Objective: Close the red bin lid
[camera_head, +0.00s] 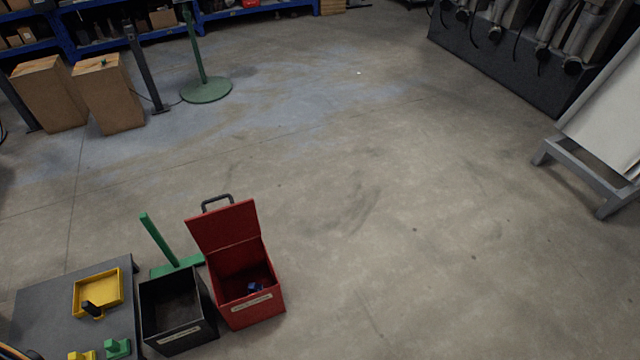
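The red bin (262,308) stands on the floor at the lower middle-left, with a pale label on its front. Its red lid (223,227) is open, raised upright and tilted back at the bin's rear, with a dark handle (216,201) at the top. A small dark blue object (257,287) lies inside the bin. No gripper can be made out in this view.
A black open bin (176,312) stands directly left of the red bin. A grey table (45,300) holds a yellow tray (98,292) and small green and yellow blocks. A green stand (160,243) rises behind. The floor right of the red bin is clear.

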